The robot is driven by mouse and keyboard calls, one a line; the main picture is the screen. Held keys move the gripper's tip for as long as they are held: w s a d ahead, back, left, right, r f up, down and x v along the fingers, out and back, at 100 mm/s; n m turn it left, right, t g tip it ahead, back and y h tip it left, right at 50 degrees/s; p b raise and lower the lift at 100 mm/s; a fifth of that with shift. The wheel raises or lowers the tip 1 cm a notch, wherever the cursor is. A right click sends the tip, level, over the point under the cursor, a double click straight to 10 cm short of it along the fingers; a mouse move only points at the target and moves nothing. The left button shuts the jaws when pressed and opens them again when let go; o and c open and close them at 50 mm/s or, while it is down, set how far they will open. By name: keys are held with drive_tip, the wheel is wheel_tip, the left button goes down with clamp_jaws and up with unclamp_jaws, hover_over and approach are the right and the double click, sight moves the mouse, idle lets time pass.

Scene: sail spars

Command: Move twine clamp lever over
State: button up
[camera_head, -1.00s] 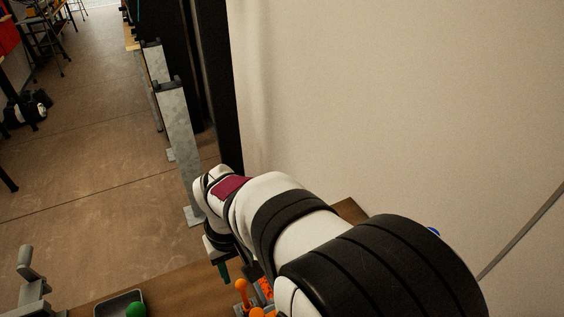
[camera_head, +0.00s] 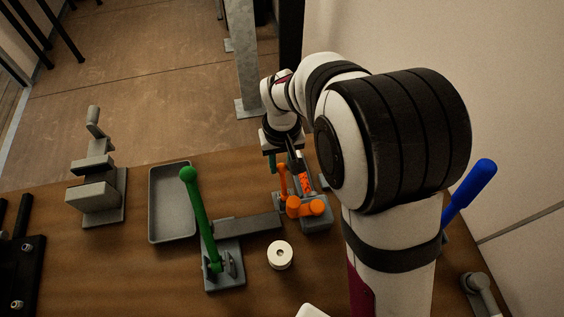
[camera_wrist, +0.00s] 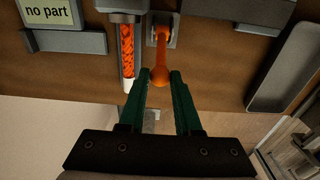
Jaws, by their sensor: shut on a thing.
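An orange lever (camera_wrist: 161,45) with a round knob stands on a small grey base in the wrist view. My gripper (camera_wrist: 161,75) has its green fingers on either side of the knob and is shut on it. In the head view the orange lever (camera_head: 283,181) stands on a grey fixture (camera_head: 316,222), just below my wrist; the fingertips are mostly hidden there. An orange-filled tube (camera_wrist: 127,48) with a pale end lies beside the lever, apart from the left finger.
A green-handled clamp (camera_head: 198,205) and a grey tray (camera_head: 172,222) are left of the fixture. A white ring (camera_head: 280,255) lies in front. A blue handle (camera_head: 470,190) rises at right. A grey stand (camera_head: 97,192) is far left. Bare wood shows between them.

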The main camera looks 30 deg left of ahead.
drive_tip(key=shift+w+a+f, duration=0.1)
drive_tip(key=shift+w+a, duration=0.15)
drive_tip(key=shift+w+a+f, duration=0.75)
drive_tip(key=shift+f, duration=0.05)
drive_tip(key=shift+w+a+f, duration=0.3)
drive_tip(key=shift+f, duration=0.25)
drive_tip(key=shift+w+a+f, duration=0.3)
drive_tip(key=shift+f, duration=0.2)
